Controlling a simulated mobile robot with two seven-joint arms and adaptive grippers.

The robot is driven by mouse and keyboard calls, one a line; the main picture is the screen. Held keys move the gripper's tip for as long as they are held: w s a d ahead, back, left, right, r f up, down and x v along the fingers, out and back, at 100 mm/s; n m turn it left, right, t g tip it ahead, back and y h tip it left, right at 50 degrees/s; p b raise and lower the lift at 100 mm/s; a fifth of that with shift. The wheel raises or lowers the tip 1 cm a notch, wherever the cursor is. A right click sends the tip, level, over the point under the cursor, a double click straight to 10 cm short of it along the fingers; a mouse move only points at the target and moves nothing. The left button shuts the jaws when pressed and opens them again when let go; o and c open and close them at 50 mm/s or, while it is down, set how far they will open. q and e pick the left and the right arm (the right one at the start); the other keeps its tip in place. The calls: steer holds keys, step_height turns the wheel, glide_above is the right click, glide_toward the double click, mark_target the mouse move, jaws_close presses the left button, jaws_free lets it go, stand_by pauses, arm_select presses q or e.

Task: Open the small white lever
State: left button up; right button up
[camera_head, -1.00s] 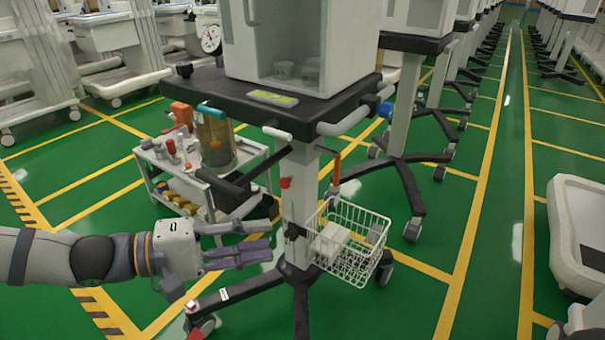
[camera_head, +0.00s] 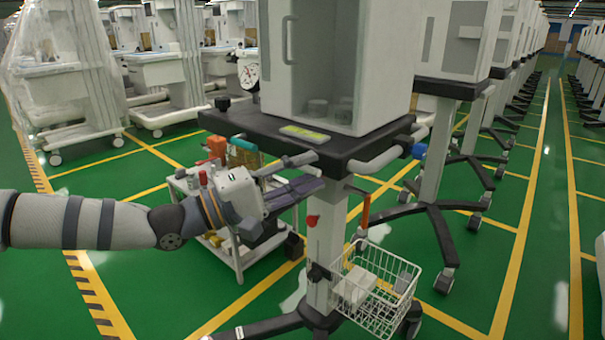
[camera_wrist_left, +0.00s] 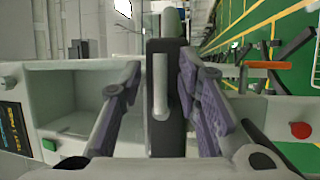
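The small white lever (camera_wrist_left: 160,87) shows upright in the left wrist view, in front of the black edge of the cart's shelf (camera_wrist_left: 172,128). My left gripper (camera_wrist_left: 160,66) is open, with one purple finger on each side of the lever and visible gaps to both. In the head view my left gripper (camera_head: 314,172) is at the front edge of the black shelf (camera_head: 240,121), and it hides most or all of the lever. My right gripper is not in view.
A white cabinet (camera_head: 385,70) stands on the shelf. Below are a red knob (camera_head: 313,220) on the column, an orange-handled piece (camera_head: 365,208) and a wire basket (camera_head: 385,310). A small white trolley (camera_head: 236,262) stands behind my arm. Green floor is open at right.

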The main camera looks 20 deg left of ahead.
mark_target(292, 151)
arm_select(q)
jaws_close()
